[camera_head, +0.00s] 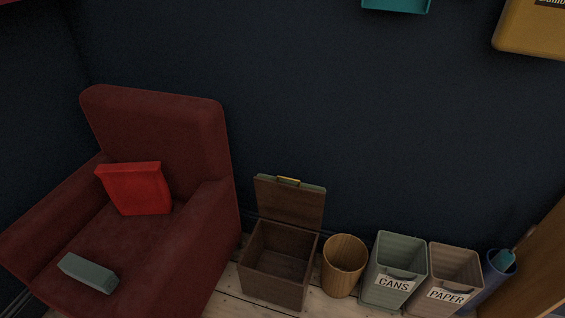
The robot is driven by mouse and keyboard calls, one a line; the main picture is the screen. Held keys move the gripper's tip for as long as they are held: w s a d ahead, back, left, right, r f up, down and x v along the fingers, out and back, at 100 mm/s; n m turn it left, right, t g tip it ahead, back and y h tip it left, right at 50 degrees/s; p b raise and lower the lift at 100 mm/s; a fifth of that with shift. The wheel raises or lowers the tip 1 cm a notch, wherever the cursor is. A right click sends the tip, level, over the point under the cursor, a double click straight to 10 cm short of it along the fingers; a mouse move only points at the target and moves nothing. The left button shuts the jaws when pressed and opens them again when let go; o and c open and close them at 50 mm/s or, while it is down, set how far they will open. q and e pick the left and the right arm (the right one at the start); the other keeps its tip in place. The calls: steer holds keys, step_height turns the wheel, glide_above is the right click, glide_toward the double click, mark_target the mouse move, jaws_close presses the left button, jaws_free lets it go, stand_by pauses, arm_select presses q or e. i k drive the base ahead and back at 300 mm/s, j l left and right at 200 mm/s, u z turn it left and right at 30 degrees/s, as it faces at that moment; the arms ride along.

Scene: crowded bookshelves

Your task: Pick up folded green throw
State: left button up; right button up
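A small folded grey-green block (88,273), which looks like the folded green throw, lies flat on the front left of the red armchair's seat. It lies apart from the red cushion. Neither of my grippers shows in the head view.
The red armchair (160,125) holds a bright red cushion (137,188) against its back. To its right stand an open, empty-looking wooden box (273,287), a round tan bin (343,275), a CANS bin (385,294), a PAPER bin (440,302) and a blue bin (493,283).

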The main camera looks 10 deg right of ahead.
mark_target(101, 279)
steer(key=j+u, duration=0.1)
steer(key=u, duration=1.2)
